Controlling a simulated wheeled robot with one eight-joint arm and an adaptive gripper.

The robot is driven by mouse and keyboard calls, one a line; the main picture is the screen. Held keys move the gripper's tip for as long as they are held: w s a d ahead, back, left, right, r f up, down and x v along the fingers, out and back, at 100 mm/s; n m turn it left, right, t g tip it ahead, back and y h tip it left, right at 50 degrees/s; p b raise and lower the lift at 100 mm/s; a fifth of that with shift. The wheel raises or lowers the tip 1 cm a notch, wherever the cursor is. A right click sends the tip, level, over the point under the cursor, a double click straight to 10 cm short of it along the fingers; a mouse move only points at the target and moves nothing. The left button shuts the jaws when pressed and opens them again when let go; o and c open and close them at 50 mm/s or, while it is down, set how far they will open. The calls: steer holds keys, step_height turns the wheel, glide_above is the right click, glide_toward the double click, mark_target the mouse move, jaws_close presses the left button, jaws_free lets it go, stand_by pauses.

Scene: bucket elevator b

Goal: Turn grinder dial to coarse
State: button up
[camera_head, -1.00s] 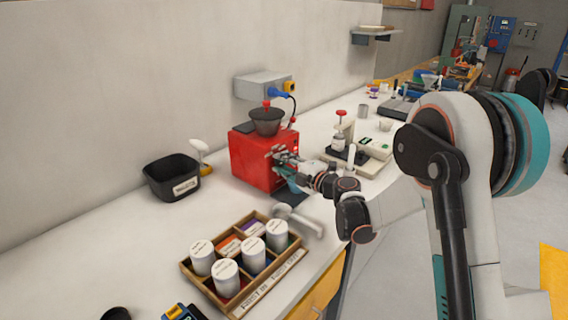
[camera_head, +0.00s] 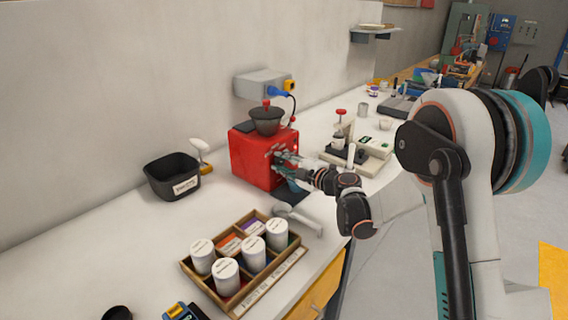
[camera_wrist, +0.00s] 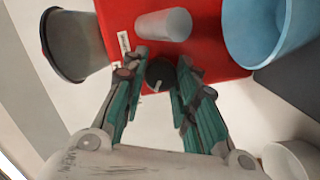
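The red grinder (camera_head: 250,160) stands on the bench against the wall, with a dark hopper (camera_head: 267,121) on top. In the wrist view, its black round dial (camera_wrist: 161,73) with a pale pointer mark sits on the red front (camera_wrist: 115,15). My gripper (camera_head: 281,158) is at the grinder's front. In the wrist view, my gripper (camera_wrist: 162,80) has its teal fingers apart, one on each side of the dial, with narrow gaps beside it. Contact with the dial is not clear. The dial is hidden by the gripper in the head view.
A blue cup (camera_wrist: 265,30) and a pale cylinder (camera_wrist: 164,24) are close to the fingers. A black bin (camera_head: 172,178) stands left of the grinder. A wooden tray (camera_head: 190,268) with several white canisters is in front. A scale (camera_head: 370,160) stands to the right.

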steer(key=o, duration=0.4)
steer(key=shift+d, duration=0.1)
steer(key=v, duration=1.2)
